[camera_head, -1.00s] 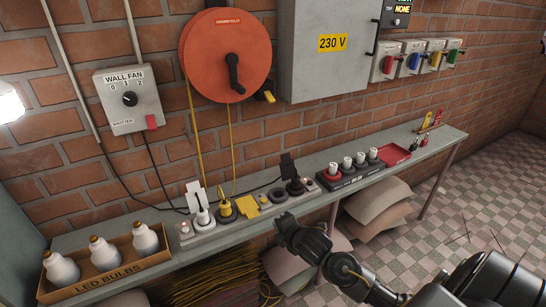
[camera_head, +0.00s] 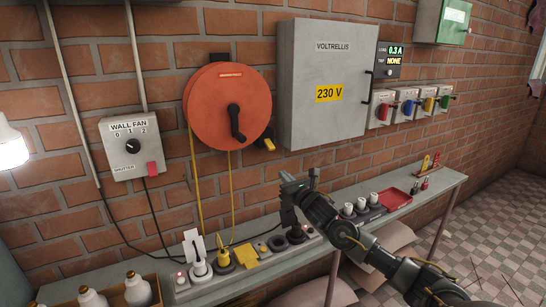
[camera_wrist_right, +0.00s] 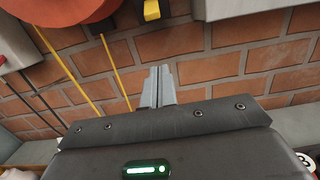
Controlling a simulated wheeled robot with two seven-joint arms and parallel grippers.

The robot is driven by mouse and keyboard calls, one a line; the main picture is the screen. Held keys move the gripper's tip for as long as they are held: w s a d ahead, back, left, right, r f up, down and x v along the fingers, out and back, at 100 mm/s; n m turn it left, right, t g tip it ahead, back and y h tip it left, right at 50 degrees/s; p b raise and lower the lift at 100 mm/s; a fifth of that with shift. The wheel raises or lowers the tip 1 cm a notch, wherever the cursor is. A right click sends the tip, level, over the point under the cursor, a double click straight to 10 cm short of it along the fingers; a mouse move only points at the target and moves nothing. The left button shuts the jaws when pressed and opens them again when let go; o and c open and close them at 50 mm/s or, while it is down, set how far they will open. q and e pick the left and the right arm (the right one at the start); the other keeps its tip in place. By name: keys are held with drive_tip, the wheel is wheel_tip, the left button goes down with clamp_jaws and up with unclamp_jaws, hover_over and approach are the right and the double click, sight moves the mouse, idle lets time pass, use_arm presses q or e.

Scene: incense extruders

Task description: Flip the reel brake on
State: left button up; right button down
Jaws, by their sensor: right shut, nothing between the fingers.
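The orange-red cable reel (camera_head: 228,106) hangs on the brick wall with a black crank on its front. A small yellow-tipped lever (camera_head: 268,144), which looks like the reel brake, sticks out at the reel's lower right. In the right wrist view, the lever (camera_wrist_right: 151,10) shows at the top edge, beyond my fingertips, and part of the reel (camera_wrist_right: 60,10) shows at top left. My right gripper (camera_head: 286,178) is below and slightly right of the lever, apart from it. In the right wrist view, its fingers (camera_wrist_right: 157,75) are together and empty. My left gripper is out of view.
A grey 230 V cabinet (camera_head: 325,120) is right of the reel. The wall fan box (camera_head: 131,148) is left. Below runs a narrow shelf (camera_head: 215,290) with plugs, sockets and a bulb box (camera_head: 110,296). Yellow cables (camera_head: 233,185) hang under the reel.

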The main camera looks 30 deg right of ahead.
sight(269, 144)
drive_tip(key=w+r+p, duration=0.4)
drive_tip(key=w+p, duration=0.2)
drive_tip(key=w, duration=0.2)
drive_tip(key=shift+d+r, duration=0.3)
drive_tip(key=shift+w, duration=0.15)
drive_tip(key=shift+r, duration=0.1)
